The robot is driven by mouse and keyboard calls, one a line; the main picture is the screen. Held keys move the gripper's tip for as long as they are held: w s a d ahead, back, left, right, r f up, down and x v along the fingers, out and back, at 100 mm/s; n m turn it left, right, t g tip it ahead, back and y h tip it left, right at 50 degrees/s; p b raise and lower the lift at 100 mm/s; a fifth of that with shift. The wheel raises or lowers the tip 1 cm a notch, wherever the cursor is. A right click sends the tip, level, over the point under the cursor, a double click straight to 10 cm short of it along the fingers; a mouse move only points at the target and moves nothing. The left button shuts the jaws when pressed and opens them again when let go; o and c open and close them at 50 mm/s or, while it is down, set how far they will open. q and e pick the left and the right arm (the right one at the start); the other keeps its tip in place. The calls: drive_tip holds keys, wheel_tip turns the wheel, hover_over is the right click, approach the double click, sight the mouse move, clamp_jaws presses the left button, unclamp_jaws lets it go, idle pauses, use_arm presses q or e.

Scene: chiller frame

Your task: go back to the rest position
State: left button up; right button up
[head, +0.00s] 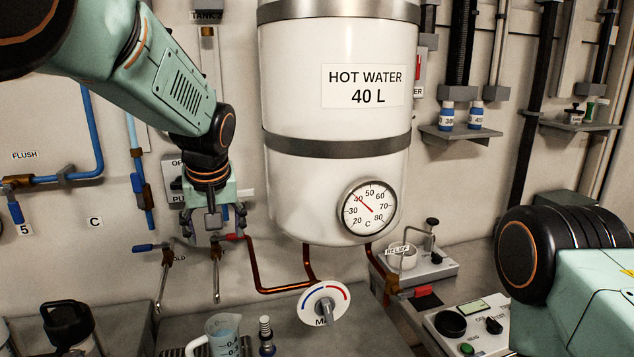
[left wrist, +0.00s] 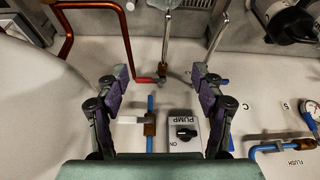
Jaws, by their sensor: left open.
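My left arm comes in from the upper left of the head view. Its gripper (head: 212,226) points down in front of the wall, left of the white hot water tank (head: 335,140). In the left wrist view the two dark fingers of the left gripper (left wrist: 160,77) stand wide apart with nothing between their tips. A pump switch panel (left wrist: 186,145) shows beyond the fingers there; in the head view the arm and gripper partly hide it. My right arm shows at the right edge of the head view, but its gripper is out of the picture.
Copper pipe (head: 258,272) runs to the tank. A jug (head: 224,334), a mixing dial (head: 324,303) and a control box (head: 470,325) stand lower down.

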use_arm(q)
wheel_tip(320, 180, down, 9)
drive_tip(key=w+m+t+h+b, duration=0.1)
drive_tip(key=m+t, duration=0.2)
drive_tip(key=s+a+f+m+b, duration=0.1)
drive_tip(key=s+a+f+b, duration=0.1)
drive_tip(key=s+f, duration=0.55)
drive_tip(key=s+a+f+b, duration=0.15)
drive_tip(key=s+f, duration=0.25)
drive_tip(key=f, duration=0.7)
drive_tip(key=s+f+g+b, duration=0.2)
drive_tip(key=s+f, duration=0.5)
drive_tip(key=s, duration=0.3)
drive_tip(key=s+a+f+g+b, duration=0.1)
drive_tip(key=s+f+g+b, duration=0.1)
drive_tip(key=s+f, duration=0.4)
drive_tip(key=s+f+g+b, duration=0.3)
drive_tip(key=s+f, duration=0.4)
drive_tip(key=s, duration=0.9)
drive_tip(key=shift+s+a+f+h, duration=0.15)
drive_tip(key=shift+s+f+h, duration=0.1)
drive_tip(key=shift+f+h, duration=0.15)
